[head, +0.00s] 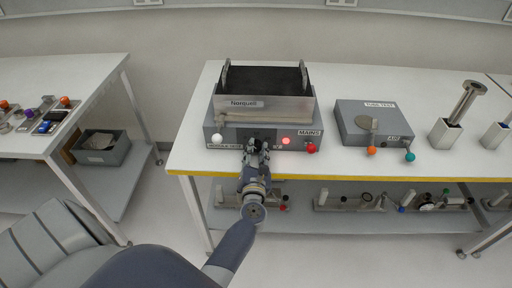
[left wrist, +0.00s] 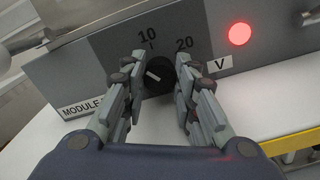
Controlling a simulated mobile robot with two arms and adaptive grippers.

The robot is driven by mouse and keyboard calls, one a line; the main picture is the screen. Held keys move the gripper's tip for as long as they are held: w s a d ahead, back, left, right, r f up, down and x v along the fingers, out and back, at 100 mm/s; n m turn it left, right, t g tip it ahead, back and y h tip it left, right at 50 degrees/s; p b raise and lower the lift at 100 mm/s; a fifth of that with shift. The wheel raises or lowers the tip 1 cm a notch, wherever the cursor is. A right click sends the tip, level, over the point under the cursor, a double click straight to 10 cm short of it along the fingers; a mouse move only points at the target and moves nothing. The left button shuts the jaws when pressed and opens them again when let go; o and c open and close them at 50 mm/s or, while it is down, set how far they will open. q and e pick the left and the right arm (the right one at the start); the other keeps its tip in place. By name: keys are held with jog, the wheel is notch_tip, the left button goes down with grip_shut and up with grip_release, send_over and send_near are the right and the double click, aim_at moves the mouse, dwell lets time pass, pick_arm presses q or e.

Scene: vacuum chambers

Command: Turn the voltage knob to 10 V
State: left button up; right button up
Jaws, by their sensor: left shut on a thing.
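The voltage knob (left wrist: 156,82) is a round black dial with a white pointer mark, on the grey front panel of the module (head: 228,136). In the left wrist view the pointer mark slants toward the upper left; the labels 10 and 20 stand above the knob, with a V at the right. My left gripper (left wrist: 160,66) has its fingers on both sides of the knob and is shut on it. In the head view the left gripper (head: 257,145) covers most of the knob. My right gripper is not in view.
A red lamp (head: 286,141) glows right of the knob, beside a red ball-ended lever (head: 311,148). A white ball (head: 217,138) is at the panel's left. A grey tube-test box (head: 350,112) stands further right. The table's yellow front edge (head: 340,178) runs below.

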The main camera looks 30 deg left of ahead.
pick_arm(q)
jog(key=shift+m, duration=0.6)
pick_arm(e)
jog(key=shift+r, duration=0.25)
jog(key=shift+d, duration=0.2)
pick_arm(q)
jog(key=o, duration=1)
jog(key=shift+o, duration=0.2)
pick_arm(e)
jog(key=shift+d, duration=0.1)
